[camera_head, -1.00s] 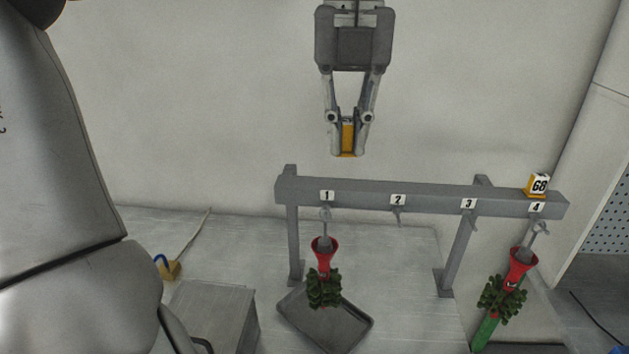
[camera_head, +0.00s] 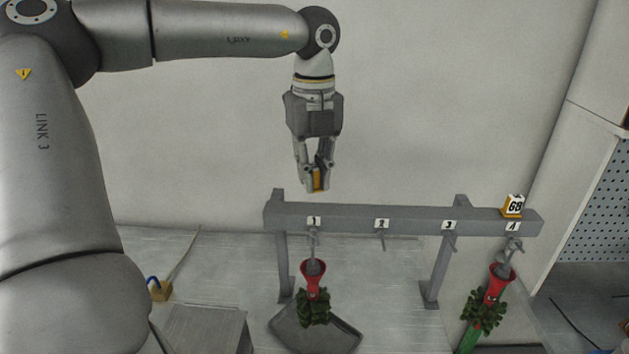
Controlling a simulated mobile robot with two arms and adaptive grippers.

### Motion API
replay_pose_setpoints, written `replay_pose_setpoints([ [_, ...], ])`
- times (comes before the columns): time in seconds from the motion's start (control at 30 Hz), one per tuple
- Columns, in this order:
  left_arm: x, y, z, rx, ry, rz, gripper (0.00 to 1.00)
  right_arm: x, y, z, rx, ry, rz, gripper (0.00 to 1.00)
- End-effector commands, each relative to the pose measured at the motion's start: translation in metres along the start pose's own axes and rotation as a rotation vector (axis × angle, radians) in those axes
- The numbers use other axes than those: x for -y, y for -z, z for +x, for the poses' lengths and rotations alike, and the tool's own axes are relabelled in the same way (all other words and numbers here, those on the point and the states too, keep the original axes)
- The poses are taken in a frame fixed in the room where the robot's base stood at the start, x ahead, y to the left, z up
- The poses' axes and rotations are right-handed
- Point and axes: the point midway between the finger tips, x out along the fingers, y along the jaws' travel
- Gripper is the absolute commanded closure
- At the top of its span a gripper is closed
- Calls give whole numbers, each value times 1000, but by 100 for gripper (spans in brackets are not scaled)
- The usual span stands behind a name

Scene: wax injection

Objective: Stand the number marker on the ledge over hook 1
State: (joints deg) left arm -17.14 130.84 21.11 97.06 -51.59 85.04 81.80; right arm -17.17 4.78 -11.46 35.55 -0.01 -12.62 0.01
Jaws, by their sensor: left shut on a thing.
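My left gripper (camera_head: 317,186) is shut on a small yellow-orange number marker (camera_head: 317,179). It holds the marker above the grey ledge (camera_head: 350,218), a little to the right of the "1" label (camera_head: 314,222); a narrow gap seems to show between them. The marker's face is mostly hidden by the fingers, so I cannot read its number. Hook 1 (camera_head: 313,243) hangs under the "1" label and carries a red cone with green clusters (camera_head: 313,290). My right gripper is not in view.
Another marker, "68" (camera_head: 513,206), stands on the ledge over label 4 (camera_head: 512,226). Hook 4 carries a second red and green piece (camera_head: 489,303). Hooks 2 (camera_head: 382,240) and 3 are empty. A dark tray (camera_head: 290,335) lies below hook 1. The ledge between is clear.

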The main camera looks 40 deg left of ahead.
Motion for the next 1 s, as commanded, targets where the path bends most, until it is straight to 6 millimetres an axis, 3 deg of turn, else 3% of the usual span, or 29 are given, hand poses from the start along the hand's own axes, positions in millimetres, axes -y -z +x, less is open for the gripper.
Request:
replay_pose_setpoints([
  [0.2, 8, -19, 22, -1, 1, 0, 100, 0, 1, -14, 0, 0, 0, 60],
  [0.47, 11, -27, 35, 0, 0, 1, 100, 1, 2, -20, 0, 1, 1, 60],
  [0.63, 11, -27, 60, 1, 1, 0, 100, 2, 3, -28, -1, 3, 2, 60],
  [1.0, 12, -27, 67, 3, 4, 0, 100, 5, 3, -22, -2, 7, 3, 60],
])
